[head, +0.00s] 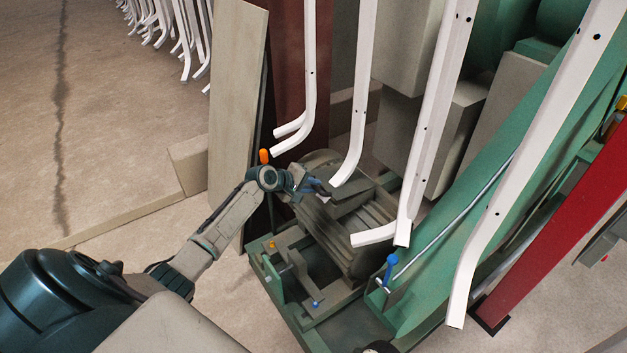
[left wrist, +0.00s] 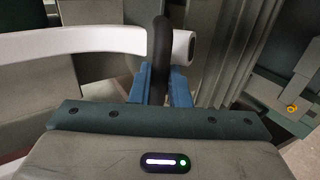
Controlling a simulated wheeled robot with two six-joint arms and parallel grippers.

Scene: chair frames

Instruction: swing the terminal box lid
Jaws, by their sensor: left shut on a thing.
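The terminal box, with its dark flat lid (head: 347,201), sits on top of the grey finned motor (head: 345,237) in the middle of the head view. My left gripper (head: 318,187) is at the left edge of the lid. In the left wrist view, its blue fingers (left wrist: 160,88) are shut on a dark upright handle (left wrist: 161,45). I cannot tell clearly how the handle joins the lid or how far the lid is swung. My right gripper is in neither view.
White bent chair frames (head: 357,120) hang close above the motor; a white tube (left wrist: 90,42) crosses just behind the handle. A green machine base (head: 290,312) with a blue-knobbed lever (head: 391,262) lies below. A pale board (head: 238,100) stands at left. Open floor (head: 110,150) lies left.

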